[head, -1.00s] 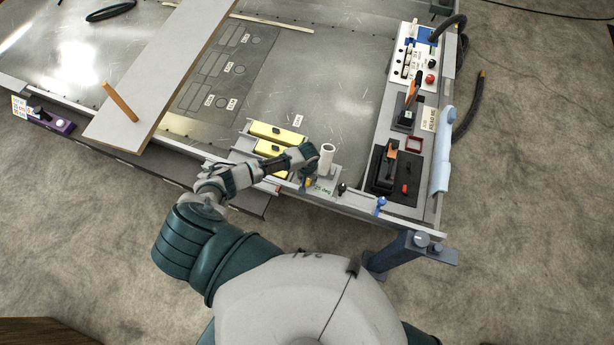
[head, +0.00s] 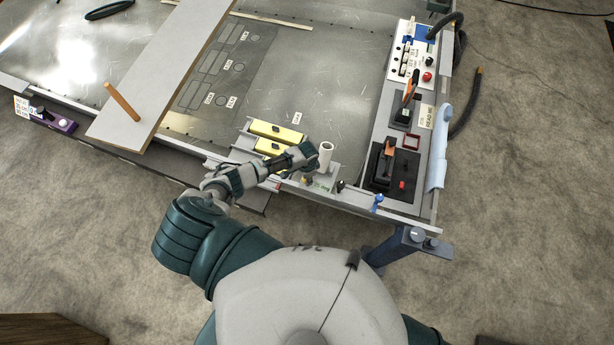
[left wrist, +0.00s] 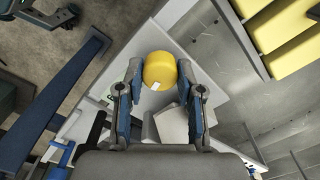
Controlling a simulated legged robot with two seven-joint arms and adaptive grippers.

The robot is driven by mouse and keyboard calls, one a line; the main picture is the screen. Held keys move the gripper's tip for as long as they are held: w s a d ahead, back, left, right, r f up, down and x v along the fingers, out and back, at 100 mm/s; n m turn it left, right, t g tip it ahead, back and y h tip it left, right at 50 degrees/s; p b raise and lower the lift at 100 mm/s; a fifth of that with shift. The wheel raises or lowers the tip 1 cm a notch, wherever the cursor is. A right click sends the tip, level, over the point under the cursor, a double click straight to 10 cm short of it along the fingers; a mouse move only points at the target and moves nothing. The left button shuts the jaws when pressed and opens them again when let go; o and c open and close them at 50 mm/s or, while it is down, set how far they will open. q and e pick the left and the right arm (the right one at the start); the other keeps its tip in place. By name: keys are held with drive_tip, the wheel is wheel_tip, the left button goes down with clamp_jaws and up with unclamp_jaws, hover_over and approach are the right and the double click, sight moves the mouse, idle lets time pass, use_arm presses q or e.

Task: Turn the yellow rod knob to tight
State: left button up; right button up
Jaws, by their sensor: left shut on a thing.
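The yellow rod knob (left wrist: 160,71) is round, with a small white mark on its face, in the left wrist view. My left gripper (left wrist: 161,78) has a finger on each side of it and is shut on it. The knob is mostly hidden there by the hand. I cannot read the knob's tight position. My right gripper is not in view.
Two yellow blocks (head: 276,131) lie just behind the hand. A dark panel (head: 392,170) with an orange-handled lever stands to the right. A small blue knob (head: 377,201) is on the near rail. A board (head: 165,70) with an orange peg lies at the left.

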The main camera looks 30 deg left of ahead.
use_arm(q)
drive_tip(key=m, duration=0.4)
drive_tip(key=shift+a+m, duration=0.1)
drive_tip(key=shift+m, duration=2.4)
drive_tip(key=o, duration=1.2)
drive_tip(key=shift+c, duration=0.2)
drive_tip(key=shift+r, duration=0.1)
wheel_tip(320, 180, up, 12)
drive_tip(key=shift+f, duration=0.2)
